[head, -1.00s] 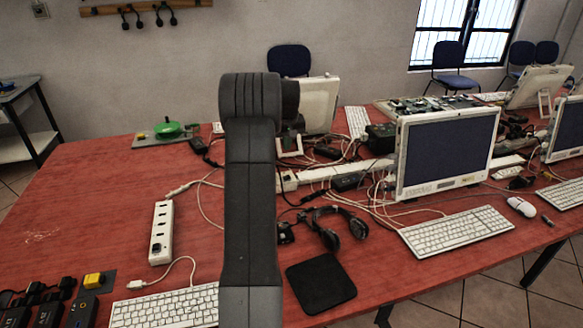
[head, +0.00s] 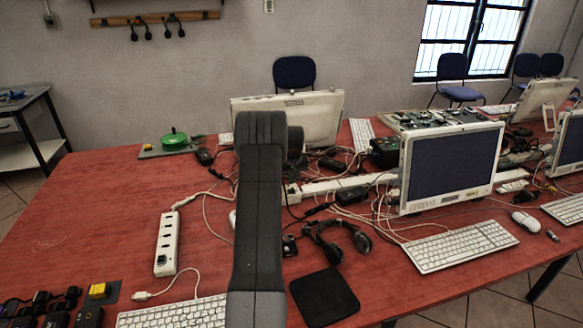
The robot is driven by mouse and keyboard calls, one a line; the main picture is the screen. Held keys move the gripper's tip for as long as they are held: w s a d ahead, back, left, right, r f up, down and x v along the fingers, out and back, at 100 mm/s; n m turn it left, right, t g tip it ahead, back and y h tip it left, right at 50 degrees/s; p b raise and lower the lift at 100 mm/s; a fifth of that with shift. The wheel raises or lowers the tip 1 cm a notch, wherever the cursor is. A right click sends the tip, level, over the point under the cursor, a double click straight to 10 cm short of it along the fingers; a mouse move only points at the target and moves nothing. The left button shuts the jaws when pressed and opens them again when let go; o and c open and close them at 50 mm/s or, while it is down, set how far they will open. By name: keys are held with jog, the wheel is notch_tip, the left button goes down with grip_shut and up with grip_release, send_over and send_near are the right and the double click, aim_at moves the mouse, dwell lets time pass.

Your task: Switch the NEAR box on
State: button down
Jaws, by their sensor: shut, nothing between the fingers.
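No box with a readable NEAR label shows. A white power strip (head: 167,243) lies on the left of the red table, with several sockets and a small dark spot at its near end. A dark box with a yellow block (head: 98,290) on it sits at the lower left, cut by the frame's bottom edge. Whether either is the NEAR box, and any on or off state, I cannot tell. My dark grey arm rises through the middle of the picture. My gripper is not visible; the arm may hide it.
Several black adapters (head: 40,305) crowd the lower left. A white plug and cable lie near the front keyboard (head: 172,316). White and black cables tangle around the headphones (head: 338,238) and a monitor (head: 450,168). A green round object (head: 174,138) sits at the back left. The left tabletop is mostly clear.

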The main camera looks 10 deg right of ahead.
aim_at(291, 190)
jog(key=shift+d+f, duration=0.2)
jog(key=shift+f, duration=1)
